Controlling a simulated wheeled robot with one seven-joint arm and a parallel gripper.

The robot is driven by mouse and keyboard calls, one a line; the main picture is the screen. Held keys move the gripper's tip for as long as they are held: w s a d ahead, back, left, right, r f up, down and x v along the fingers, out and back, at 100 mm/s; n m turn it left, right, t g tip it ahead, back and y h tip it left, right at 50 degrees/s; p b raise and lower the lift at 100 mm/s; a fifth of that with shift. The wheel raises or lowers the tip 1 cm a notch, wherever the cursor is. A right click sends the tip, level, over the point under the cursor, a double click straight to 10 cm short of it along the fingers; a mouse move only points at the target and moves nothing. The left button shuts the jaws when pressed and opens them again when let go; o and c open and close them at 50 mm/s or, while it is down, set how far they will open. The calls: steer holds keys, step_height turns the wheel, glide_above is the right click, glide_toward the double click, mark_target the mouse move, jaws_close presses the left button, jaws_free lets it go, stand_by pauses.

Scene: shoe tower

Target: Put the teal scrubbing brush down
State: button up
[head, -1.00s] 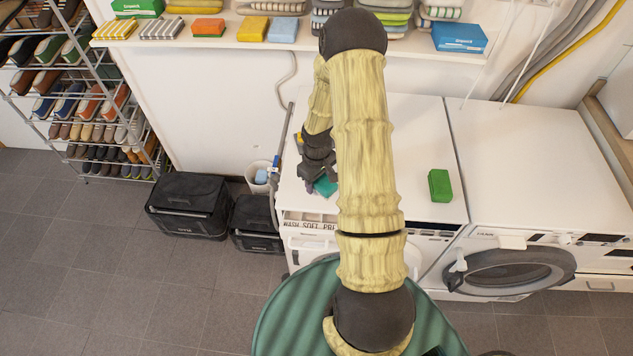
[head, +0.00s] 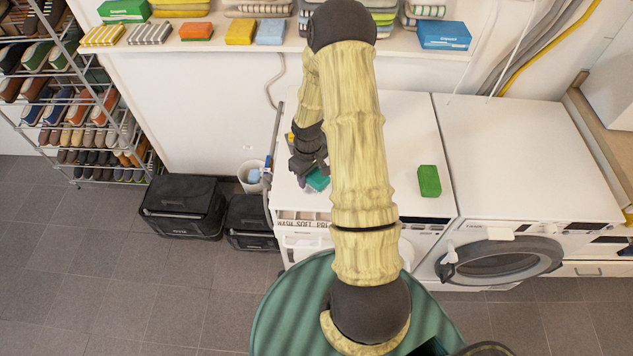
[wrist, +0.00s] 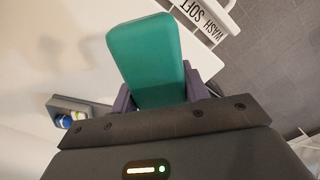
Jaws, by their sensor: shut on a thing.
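The teal scrubbing brush (wrist: 147,55) is a rounded teal block between the two purple fingers of my gripper (wrist: 160,100) in the wrist view. The gripper is shut on it. In the head view the teal brush (head: 317,180) shows at the front left of the left washing machine's white top (head: 405,130), beside my gripper (head: 312,168). I cannot tell whether the brush touches the top. My arm hides part of the machine top.
A green block (head: 429,181) lies on the machine top to the right. The detergent drawer (wrist: 207,20) is open at the machine's front, close to the brush. A white bucket (head: 252,177) and black boxes (head: 183,207) stand on the floor at left. A shelf (head: 210,45) of cloths runs behind.

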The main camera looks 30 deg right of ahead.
steer(key=a+f+m, duration=0.1)
steer(key=a, duration=0.3)
steer(key=w+a+f+m, duration=0.1)
steer(key=a, duration=0.3)
steer(key=a+f+m, duration=0.1)
steer(key=a+f, duration=0.1)
steer(key=a, duration=0.2)
steer(key=shift+w+m+b, duration=0.2)
steer(key=shift+m+b, duration=0.1)
steer(key=shift+b, duration=0.1)
